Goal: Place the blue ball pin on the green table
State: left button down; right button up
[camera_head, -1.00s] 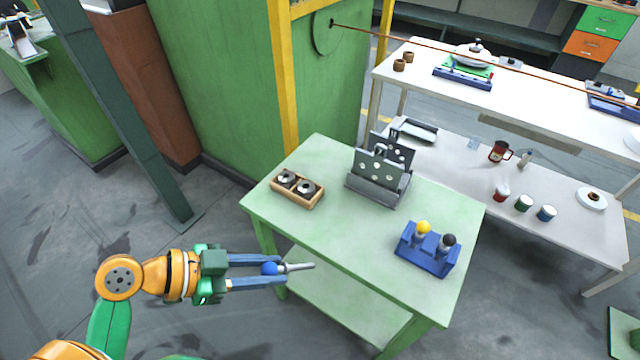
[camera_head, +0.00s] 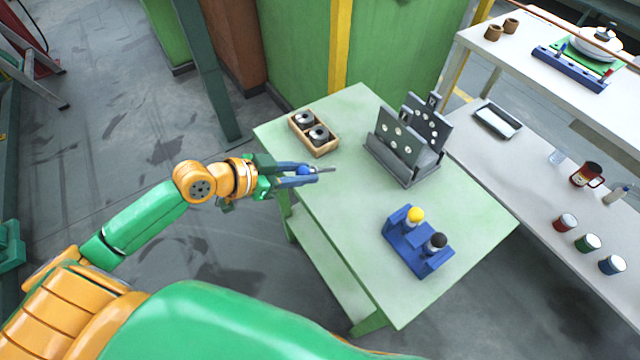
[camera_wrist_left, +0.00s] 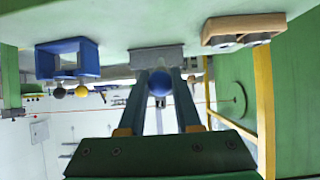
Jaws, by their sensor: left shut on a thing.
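The blue ball pin (camera_head: 304,171) has a blue ball head and a grey shank. My left gripper (camera_head: 308,176) is shut on it, with the ball between the fingers and the shank pointing right in the head view. The ball also shows between the fingers in the left wrist view (camera_wrist_left: 160,84). The green table (camera_head: 345,215) is pale green with a lower shelf. In the head view the held pin overlaps the table's left edge; its height above the top is hard to tell. My right gripper is not in view.
On the table stand a wooden tray (camera_head: 322,151) with two metal rings, a grey rack (camera_head: 388,166) with upright perforated plates, and a blue holder (camera_head: 400,255) with a yellow-ball and a black-ball pin. The table's middle and left front are clear. White benches (camera_head: 525,170) stand to the right.

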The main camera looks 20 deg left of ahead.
pick_arm(q)
jog(key=d+f, duration=0.1)
jog(key=f, duration=0.1)
jog(key=d+f, duration=0.1)
jog(key=f, duration=0.1)
jog(key=d+f, duration=0.1)
jog(key=f, duration=0.1)
jog(key=shift+d, duration=0.15)
jog(key=shift+f, duration=0.4)
jog(key=c, duration=0.6)
grip_release()
jog(key=p+v, duration=0.1)
jog(key=v, duration=1.1)
